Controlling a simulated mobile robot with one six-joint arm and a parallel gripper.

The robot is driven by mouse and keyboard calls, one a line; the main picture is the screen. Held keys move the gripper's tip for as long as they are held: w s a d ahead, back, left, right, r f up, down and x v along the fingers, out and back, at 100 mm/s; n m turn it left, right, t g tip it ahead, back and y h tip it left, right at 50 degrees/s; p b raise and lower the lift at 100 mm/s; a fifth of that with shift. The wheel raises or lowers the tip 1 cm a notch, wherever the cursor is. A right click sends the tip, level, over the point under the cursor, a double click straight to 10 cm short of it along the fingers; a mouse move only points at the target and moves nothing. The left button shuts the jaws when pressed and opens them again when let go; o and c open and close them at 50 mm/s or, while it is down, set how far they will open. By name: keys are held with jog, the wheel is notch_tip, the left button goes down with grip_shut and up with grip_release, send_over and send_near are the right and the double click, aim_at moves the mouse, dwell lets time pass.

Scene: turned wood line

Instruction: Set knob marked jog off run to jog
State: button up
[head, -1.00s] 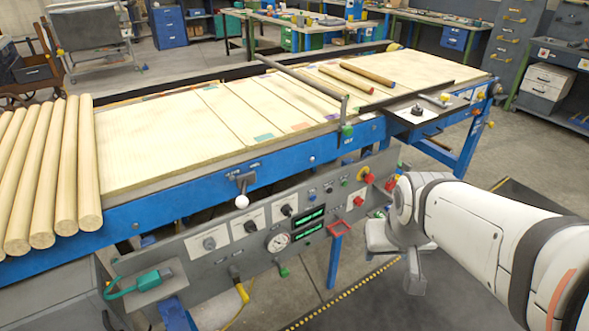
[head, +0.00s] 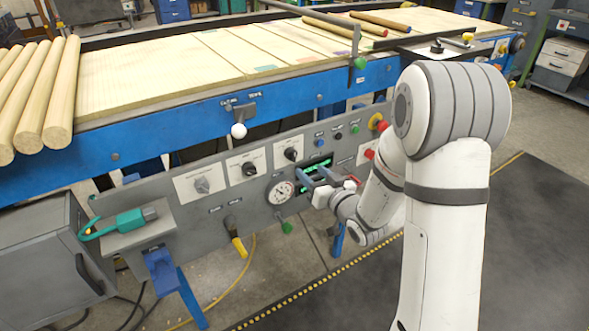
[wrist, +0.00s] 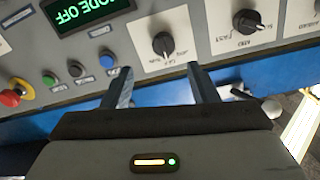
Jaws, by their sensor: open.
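Two black knobs on white plates show in the wrist view, upside down: a nearer knob (wrist: 162,45) and a farther knob (wrist: 246,20). In the head view they appear to be the right black knob (head: 290,154) and the middle black knob (head: 248,168). The plate lettering is too small to read surely, so I cannot tell which is marked jog off run. The nearer knob's pale mark points down in the wrist picture. My gripper (wrist: 160,70) is open and empty, its fingertips apart from that knob and either side of it in the picture. It also shows in the head view (head: 316,177).
A green display (wrist: 85,12) reads MODE OFF. A grey knob (head: 202,185), a gauge (head: 281,192), small buttons (wrist: 77,68) and a red emergency button (wrist: 14,95) are on the panel. A white-ball lever (head: 239,130) sticks out above it.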

aim_at(295, 158)
jog(key=x, duration=0.8)
jog(key=shift+s+a, duration=0.2)
jog(key=shift+c, duration=0.3)
